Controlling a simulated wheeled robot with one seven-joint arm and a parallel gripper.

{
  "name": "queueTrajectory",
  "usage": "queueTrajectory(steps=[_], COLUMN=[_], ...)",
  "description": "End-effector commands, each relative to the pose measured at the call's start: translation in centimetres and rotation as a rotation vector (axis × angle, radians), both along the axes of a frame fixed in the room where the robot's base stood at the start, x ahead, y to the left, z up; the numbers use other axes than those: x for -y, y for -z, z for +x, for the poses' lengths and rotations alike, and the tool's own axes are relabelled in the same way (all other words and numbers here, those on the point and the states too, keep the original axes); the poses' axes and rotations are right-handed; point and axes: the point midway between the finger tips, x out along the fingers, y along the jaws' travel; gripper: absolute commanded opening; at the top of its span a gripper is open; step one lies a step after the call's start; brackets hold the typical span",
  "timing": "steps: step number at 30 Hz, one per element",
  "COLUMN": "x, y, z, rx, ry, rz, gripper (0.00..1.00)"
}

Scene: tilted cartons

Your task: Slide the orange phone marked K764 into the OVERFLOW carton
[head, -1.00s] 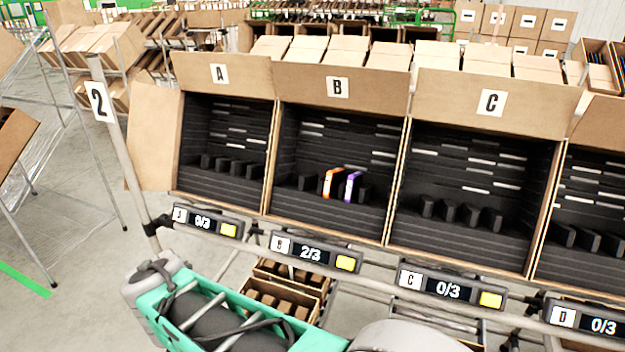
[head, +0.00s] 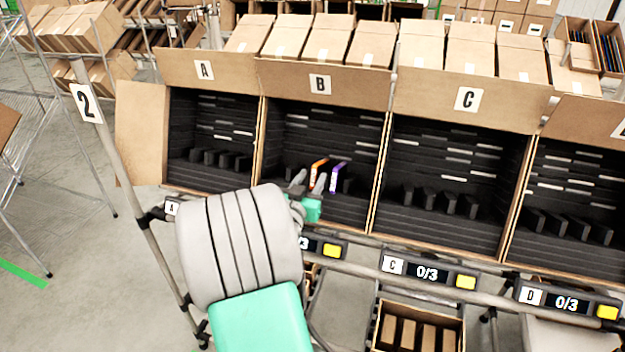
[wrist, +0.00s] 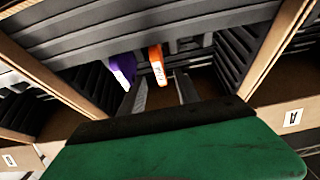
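An orange phone (head: 317,170) stands on edge in carton B (head: 262,140), beside a purple phone (head: 337,177). Both also show in the wrist view, orange (wrist: 157,64) near the middle and purple (wrist: 123,68) to its left. The orange phone bears small print that I cannot read. My gripper (head: 308,182) is at the open front of carton B, just short of the orange phone. In the wrist view its two fingers (wrist: 162,94) are apart with nothing between them, and the orange phone lies beyond the gap. No OVERFLOW marking shows.
Carton A (head: 205,70) and carton C (head: 465,98) flank B, with black slotted inserts and no phones visible. Side walls and a front rail with counter displays (head: 428,273) border the openings. An open box (head: 418,310) sits below the rail.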

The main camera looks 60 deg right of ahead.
Motion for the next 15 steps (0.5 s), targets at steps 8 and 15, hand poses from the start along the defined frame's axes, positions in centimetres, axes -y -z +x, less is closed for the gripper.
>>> queueTrajectory(steps=[8,15], x=[4.9,6.9], y=[-0.4,-0.2], z=[0.7,1.1], rx=[0.0,0.001], ry=[0.003,0.001], rz=[0.002,0.0], gripper=[0.39,0.39])
